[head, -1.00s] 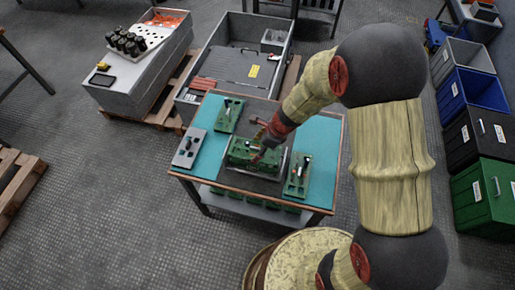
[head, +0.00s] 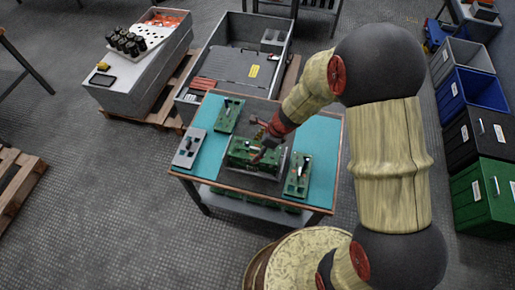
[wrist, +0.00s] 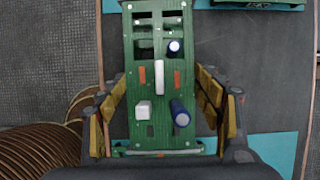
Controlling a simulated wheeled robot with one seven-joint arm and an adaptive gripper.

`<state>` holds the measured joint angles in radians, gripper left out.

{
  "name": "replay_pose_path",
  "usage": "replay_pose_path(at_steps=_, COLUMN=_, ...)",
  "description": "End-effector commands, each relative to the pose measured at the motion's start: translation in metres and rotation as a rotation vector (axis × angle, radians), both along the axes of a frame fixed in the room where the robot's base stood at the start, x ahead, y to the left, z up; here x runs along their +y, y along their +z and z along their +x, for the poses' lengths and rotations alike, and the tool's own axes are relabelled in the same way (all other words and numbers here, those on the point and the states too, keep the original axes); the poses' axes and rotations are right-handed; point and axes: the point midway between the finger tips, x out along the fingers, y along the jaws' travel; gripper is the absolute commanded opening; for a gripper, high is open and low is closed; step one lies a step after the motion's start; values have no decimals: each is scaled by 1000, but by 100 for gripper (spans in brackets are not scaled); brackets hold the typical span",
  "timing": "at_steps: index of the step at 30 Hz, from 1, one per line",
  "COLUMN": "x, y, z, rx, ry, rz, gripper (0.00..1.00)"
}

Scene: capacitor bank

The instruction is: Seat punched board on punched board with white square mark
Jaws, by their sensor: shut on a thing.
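My gripper (wrist: 162,90) has one yellow-padded finger on each side of a green punched board (wrist: 150,75) and is shut on it. The board has rectangular holes at its far end, and carries white blocks, orange-red pieces and two blue cylinders with pale tops. Another green edge (wrist: 125,151) shows below its near end; I cannot tell whether the two touch. In the head view my gripper (head: 262,152) is over the green assembly (head: 240,158) in the middle of the table, partly hiding it. I cannot make out which board bears the white square mark.
Green boards lie on the teal table mat (head: 318,140) at the back left (head: 229,113) and right (head: 299,177). A grey board (head: 189,148) lies at the left. A large grey crate (head: 283,62) stands behind the table. Coloured bins stand far right.

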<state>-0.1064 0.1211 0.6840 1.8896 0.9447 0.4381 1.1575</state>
Motion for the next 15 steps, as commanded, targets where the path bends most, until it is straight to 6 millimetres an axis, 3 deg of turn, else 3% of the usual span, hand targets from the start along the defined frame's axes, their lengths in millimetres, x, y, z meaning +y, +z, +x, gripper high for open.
replay_pose_path(at_steps=15, x=0, y=-7, z=0, rx=0, ry=0, rz=0, gripper=36)
